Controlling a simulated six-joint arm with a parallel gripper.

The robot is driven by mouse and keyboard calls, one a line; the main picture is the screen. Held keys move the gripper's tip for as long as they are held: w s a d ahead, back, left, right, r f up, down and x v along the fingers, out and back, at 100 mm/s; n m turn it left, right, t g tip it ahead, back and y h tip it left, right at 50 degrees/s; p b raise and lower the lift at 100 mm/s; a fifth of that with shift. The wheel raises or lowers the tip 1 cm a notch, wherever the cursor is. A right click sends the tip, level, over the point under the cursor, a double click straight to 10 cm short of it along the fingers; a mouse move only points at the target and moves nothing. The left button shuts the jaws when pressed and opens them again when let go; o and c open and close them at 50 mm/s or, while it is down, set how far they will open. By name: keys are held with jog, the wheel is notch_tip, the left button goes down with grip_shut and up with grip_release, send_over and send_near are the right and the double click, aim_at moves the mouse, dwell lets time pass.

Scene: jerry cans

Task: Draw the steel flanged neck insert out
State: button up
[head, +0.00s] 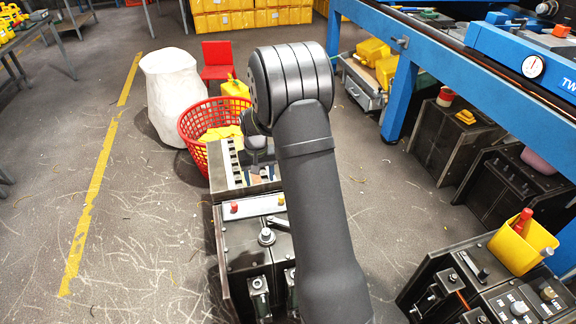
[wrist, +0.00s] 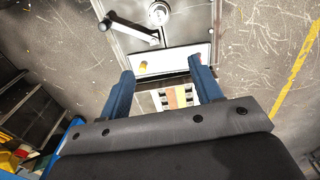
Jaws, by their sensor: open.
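I cannot make out the steel flanged neck insert for certain in either view. My gripper (wrist: 162,68) is open in the wrist view, with its two blue fingers apart and nothing visibly held between them. Beyond the fingers is a dark machine top with a pale panel (wrist: 172,60), a yellow knob (wrist: 143,66) and a row of coloured blocks (wrist: 180,97). A round steel fitting (wrist: 159,12) with a lever lies farther up in that view.
A blue-framed bench (head: 400,92) and dark machines (head: 455,137) line the right. A yellow container (head: 522,248) stands at lower right.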

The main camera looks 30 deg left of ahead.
aim_at(266, 231)
jog(key=f+n, duration=0.3)
jog(key=f, duration=0.7)
jog(key=f+n+h, duration=0.1)
jog(key=f+n, duration=0.2)
jog(key=f, duration=0.7)
jog(key=f+n, duration=0.3)
jog(key=f, duration=0.7)
jog(key=shift+d+f+h, duration=0.3)
jog(key=shift+f+h, duration=0.05)
jog(key=shift+h, duration=0.05)
jog(key=c, duration=1.2)
jog(key=shift+o, duration=0.2)
jog(key=shift+r, duration=0.75)
jog(key=shift+r, duration=2.35)
